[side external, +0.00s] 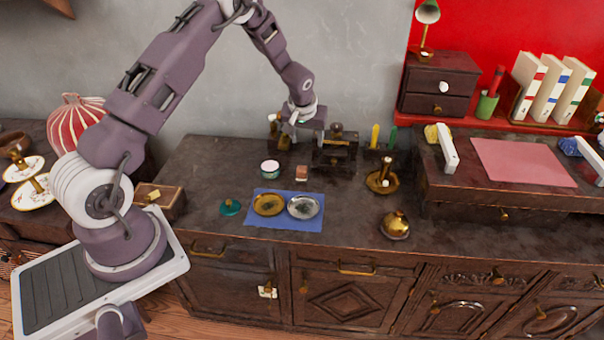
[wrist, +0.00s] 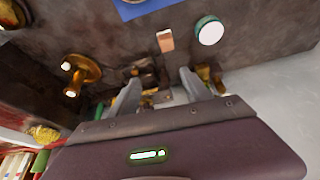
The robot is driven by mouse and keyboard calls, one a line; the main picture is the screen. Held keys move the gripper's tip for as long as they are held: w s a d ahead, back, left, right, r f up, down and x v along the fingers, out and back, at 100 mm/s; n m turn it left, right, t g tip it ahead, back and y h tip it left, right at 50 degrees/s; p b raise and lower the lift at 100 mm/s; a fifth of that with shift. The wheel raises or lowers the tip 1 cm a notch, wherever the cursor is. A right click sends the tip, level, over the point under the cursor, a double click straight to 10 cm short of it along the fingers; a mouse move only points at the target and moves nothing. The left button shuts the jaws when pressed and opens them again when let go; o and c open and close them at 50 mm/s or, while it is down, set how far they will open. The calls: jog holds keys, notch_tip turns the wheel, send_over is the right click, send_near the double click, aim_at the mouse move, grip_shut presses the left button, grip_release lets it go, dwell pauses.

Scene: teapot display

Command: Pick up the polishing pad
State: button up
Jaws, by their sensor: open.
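A small brown block with a pale end (side external: 302,172), which looks like the polishing pad, lies on the dark cabinet top behind the blue cloth. It also shows in the wrist view (wrist: 166,40), above and beyond the fingertips. My gripper (side external: 298,136) is up near the wall, behind the block and apart from it. In the wrist view its two fingers (wrist: 158,88) are spread with nothing held between them. The exact fingertip height is hard to tell.
A white-topped teal tin (side external: 270,168) stands left of the block. Two metal dishes lie on the blue cloth (side external: 285,224) in front. A dark box-like stand (side external: 336,150) and a brass candlestick (side external: 382,181) are to the right. A teal knobbed disc (side external: 230,208) lies left.

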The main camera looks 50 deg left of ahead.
aim_at(302, 168)
jog(key=shift+n, duration=0.3)
jog(key=s+x, duration=0.1)
jog(key=x, duration=0.4)
jog(key=s+x, duration=0.1)
jog(key=x, duration=0.4)
jog(key=s+f+x, duration=0.1)
jog(key=x, duration=0.4)
jog(key=shift+a+f, duration=0.25)
grip_shut()
